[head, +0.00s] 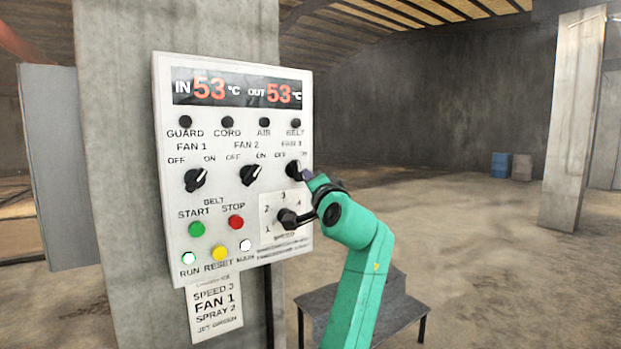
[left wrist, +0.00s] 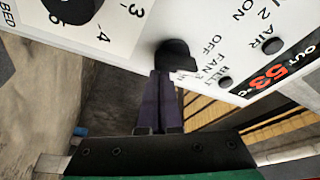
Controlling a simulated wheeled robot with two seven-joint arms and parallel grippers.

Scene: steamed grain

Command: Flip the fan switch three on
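The white control panel (head: 235,255) is on a concrete pillar. Its fan 3 switch (head: 293,170) is a black rotary knob at the panel's right edge, under the OFF and ON labels. The same fan 3 switch fills the middle of the left wrist view (left wrist: 173,53). My left gripper (head: 312,178) is at this knob, its dark fingers closed together. In the left wrist view the fingertips (left wrist: 164,73) meet the knob's lower edge and seem to touch it. The knob's pointing direction is partly hidden, so I cannot tell its setting. My right gripper is not in view.
The fan 1 switch (head: 195,179) and fan 2 switch (head: 250,175) both point up-right toward ON. Below fan 3 is a speed dial (head: 290,218), close to my arm. A grey step (head: 320,300) stands below. Open floor lies to the right.

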